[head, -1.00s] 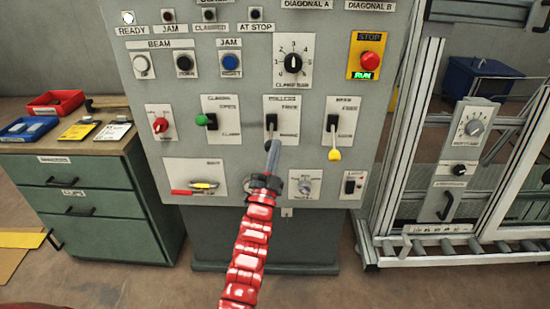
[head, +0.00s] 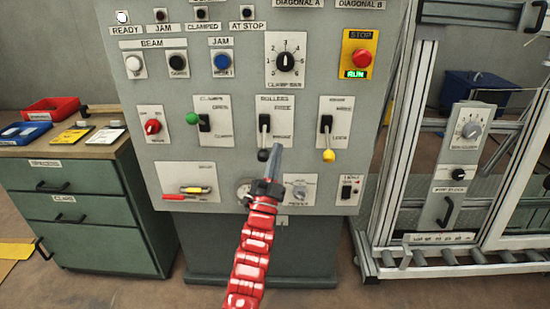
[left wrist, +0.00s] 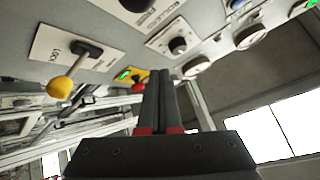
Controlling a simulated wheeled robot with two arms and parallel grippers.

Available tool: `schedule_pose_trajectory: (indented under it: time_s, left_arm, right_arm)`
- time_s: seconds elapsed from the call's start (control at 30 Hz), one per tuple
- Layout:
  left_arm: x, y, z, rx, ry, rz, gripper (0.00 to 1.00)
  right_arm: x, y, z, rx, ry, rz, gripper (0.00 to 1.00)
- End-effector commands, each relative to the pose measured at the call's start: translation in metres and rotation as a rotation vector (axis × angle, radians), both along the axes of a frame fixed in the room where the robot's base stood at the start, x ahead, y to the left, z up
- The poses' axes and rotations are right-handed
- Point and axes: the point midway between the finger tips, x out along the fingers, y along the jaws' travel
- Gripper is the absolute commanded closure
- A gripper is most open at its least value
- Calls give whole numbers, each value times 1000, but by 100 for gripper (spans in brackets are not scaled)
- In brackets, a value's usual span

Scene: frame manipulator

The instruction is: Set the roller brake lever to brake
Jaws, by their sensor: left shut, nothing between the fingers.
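The roller lever (head: 263,155) has a black knob and sits on a white plate (head: 284,104) marked ROLLERS, with FREE above and BRAKE below. Its handle hangs downward, with the knob low, at or just below the BRAKE marking. My left gripper (head: 276,152) is shut and empty, its tips just right of the knob; I cannot tell whether they touch. In the left wrist view the shut fingers (left wrist: 159,73) point at the panel, and a black knob (left wrist: 137,3) is cut off at the top edge. My right gripper is out of view.
Right of it is a yellow-knobbed lever (head: 328,156), down by LOCK. Left is a green-knobbed clamp lever (head: 193,118). A red stop button (head: 361,59) is upper right. A green cabinet (head: 90,205) stands left, an aluminium frame (head: 395,150) right.

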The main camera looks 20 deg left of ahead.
Motion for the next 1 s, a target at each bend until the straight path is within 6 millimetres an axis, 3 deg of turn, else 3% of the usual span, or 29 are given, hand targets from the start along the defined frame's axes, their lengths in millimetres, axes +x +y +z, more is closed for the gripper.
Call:
schedule_pose_trajectory:
  time_s: [0.03, 0.2, 0.4, 1.0]
  left_arm:
    - [-7, 1, -17, -1, 13, 3, 100]
    - [-33, 3, -50, -1, 14, 3, 100]
    - [-54, 3, -74, -2, 11, 1, 100]
    - [-65, -1, -80, -13, -9, -20, 100]
  right_arm:
    - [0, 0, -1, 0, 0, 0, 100]
    - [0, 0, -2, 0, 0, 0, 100]
    - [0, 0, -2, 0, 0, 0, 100]
    - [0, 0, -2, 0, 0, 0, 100]
